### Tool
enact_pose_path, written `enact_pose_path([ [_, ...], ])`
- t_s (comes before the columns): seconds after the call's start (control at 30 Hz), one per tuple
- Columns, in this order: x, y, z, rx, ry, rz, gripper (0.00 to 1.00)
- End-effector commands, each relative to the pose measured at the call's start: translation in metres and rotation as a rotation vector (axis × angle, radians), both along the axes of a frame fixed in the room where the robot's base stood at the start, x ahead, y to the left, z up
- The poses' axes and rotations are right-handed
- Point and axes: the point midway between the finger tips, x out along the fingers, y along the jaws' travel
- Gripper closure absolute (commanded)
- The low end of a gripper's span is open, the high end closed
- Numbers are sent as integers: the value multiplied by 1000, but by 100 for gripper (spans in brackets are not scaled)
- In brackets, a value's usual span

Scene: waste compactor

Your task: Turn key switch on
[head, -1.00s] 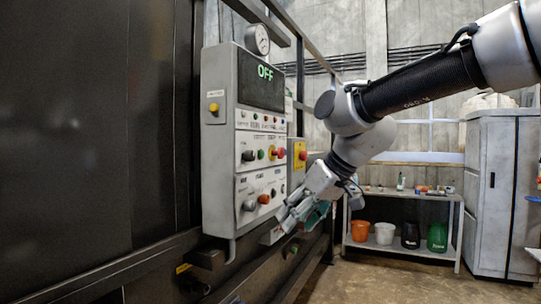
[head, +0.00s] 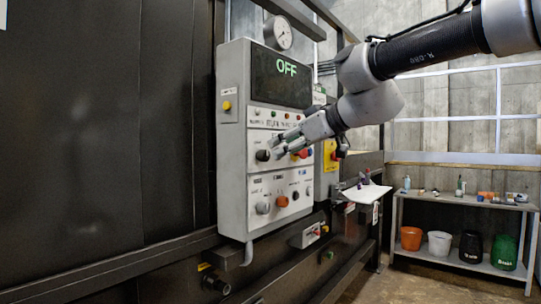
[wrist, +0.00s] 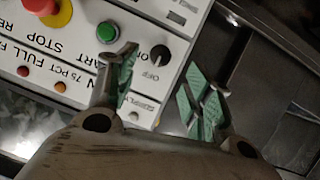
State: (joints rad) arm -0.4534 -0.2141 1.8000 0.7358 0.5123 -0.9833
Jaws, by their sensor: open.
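The key switch (wrist: 158,54) shows in the wrist view as a round black knob with "OFF" printed beside it. It also shows in the head view as a dark knob (head: 262,155) at the left of the middle control row. The display (head: 286,68) above reads "OFF" in green. My gripper (head: 279,148) is in front of that row, just right of the knob. In the wrist view my gripper (wrist: 163,66) is open, its green-padded fingers apart, with the knob seen between them beyond the tips. I cannot tell any contact. Nothing is held.
A green button (wrist: 107,32) and a red stop button with a yellow ring (wrist: 45,8) are beside the knob. The lower row has an orange knob (head: 282,201). A shelf (head: 460,201) with buckets stands right.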

Motion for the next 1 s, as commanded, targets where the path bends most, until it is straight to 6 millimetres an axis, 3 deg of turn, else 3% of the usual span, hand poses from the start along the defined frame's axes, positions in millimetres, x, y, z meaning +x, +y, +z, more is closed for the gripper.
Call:
enact_pose_path([
  [0.4,39,42,-25,-1,4,0,49],
  [0.73,43,46,-26,1,2,-1,49],
  [0.77,43,46,-26,1,2,-1,51],
  [1.0,43,46,-26,1,3,-1,94],
])
